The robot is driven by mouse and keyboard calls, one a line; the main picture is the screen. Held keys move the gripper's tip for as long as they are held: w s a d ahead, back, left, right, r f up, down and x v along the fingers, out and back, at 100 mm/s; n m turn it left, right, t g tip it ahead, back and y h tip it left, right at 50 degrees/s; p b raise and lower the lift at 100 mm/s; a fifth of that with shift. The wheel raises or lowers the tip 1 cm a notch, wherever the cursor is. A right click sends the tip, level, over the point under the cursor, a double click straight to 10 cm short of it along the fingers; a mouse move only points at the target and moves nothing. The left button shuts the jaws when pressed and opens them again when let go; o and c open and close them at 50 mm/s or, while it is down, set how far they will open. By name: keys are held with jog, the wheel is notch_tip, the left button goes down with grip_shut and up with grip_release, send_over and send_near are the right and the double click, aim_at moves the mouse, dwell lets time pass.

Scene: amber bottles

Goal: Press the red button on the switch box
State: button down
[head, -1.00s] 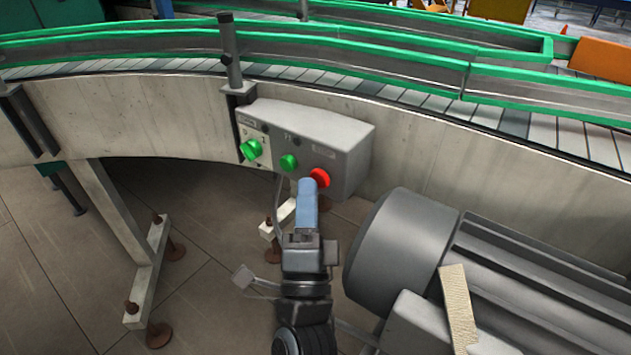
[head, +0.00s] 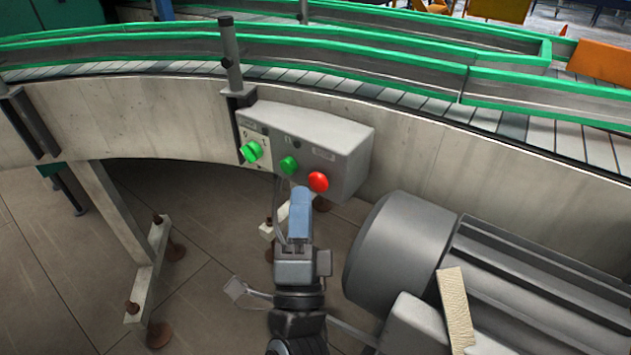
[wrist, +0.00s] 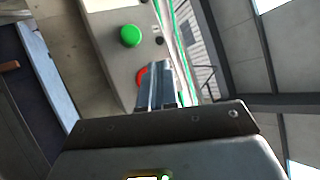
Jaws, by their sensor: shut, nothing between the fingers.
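The grey switch box (head: 350,150) is mounted on the side of the curved conveyor. Its red button (head: 318,182) is at the lower right of its face, with green buttons (head: 289,165) to the left. My gripper (head: 301,192) is shut and empty, its blue-grey fingers pointing up at the box, just below and left of the red button in the head view. In the wrist view the red button (wrist: 142,76) is partly hidden behind the fingers (wrist: 162,66), and a green button (wrist: 131,36) shows above it. A gap between fingertips and red button shows in the head view.
The conveyor with green rails (head: 400,75) runs behind and above the box. A large grey motor (head: 400,260) stands close to the right of my arm.

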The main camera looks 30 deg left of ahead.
jog(key=shift+s, duration=0.1)
jog(key=s+p, duration=0.1)
jog(key=s, duration=0.1)
jog(key=s+p, duration=0.1)
jog(key=s, duration=0.2)
jog(key=shift+a, duration=0.2)
dwell(0.9)
